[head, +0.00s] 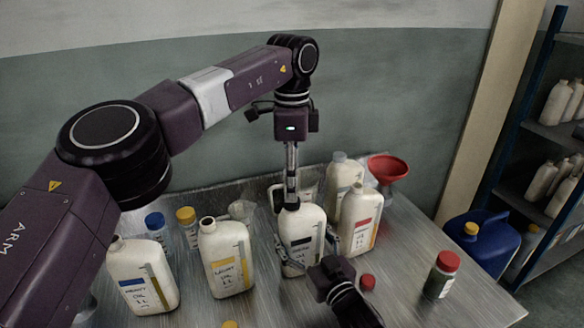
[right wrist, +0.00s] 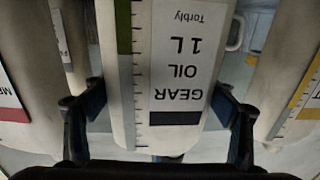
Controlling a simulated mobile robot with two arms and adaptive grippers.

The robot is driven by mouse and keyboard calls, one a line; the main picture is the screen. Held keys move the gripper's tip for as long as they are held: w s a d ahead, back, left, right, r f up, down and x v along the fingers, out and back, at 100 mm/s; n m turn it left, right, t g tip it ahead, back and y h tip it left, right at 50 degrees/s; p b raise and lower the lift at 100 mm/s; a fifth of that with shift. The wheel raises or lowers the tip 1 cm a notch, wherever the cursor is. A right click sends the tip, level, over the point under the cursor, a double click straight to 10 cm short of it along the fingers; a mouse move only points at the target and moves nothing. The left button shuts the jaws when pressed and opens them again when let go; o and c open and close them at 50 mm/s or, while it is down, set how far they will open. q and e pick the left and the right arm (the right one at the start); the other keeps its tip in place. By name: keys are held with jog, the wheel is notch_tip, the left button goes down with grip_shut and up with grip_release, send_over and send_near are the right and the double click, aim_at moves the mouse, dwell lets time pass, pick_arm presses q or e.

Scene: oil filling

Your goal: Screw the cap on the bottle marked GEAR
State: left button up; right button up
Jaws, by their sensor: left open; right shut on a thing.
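The bottle marked GEAR (head: 304,222) is white with a black-banded label and stands upright on the metal table. Its label fills the middle of the right wrist view (right wrist: 180,70), upside down. My right gripper (right wrist: 160,105) is shut on it, one finger on each side of the body. In the head view my right gripper (head: 307,252) reaches it from the front. My left gripper (head: 291,203) points straight down at the bottle's top and is open. A dark piece shows between its fingertips and the neck; I cannot tell whether it is the cap or finger parts.
The bottle with a blue label (head: 142,275), the yellow-label bottle (head: 226,258) and the red-label bottle (head: 360,222) stand close by. A red cap (head: 367,282) and a red-capped jar (head: 441,274) are at right. A red funnel (head: 387,167) is behind.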

pick_arm(q)
jog(key=shift+f, duration=2)
jog(key=shift+c, duration=0.2)
